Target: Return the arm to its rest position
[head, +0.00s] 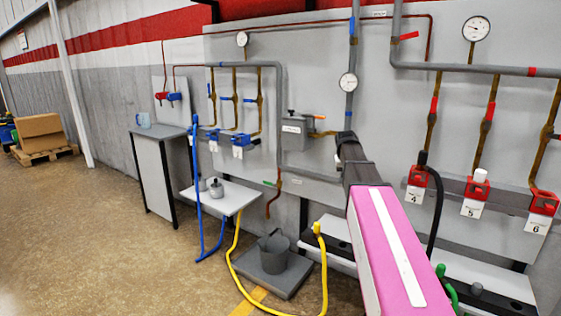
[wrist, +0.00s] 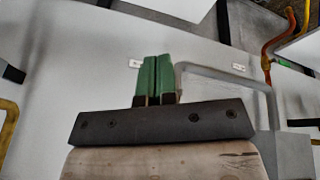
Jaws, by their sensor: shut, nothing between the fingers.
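My arm reaches from the lower right of the head view toward the panel wall, with its pink and white link nearest the camera. The arm's dark far end is in front of the panel, right of the grey box. My gripper shows in the wrist view (wrist: 157,78), with its two green fingers side by side and only a thin line between them. It is shut and holds nothing. A pale grey panel surface lies beyond the fingertips; I cannot tell the distance.
The wall panel (head: 330,75) carries pipes, gauges (head: 348,82) and red valves (head: 418,177). A grey bucket (head: 273,250) stands on a low platform, with a yellow hose (head: 323,262) beside it. A white shelf (head: 225,196) holds small grey items.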

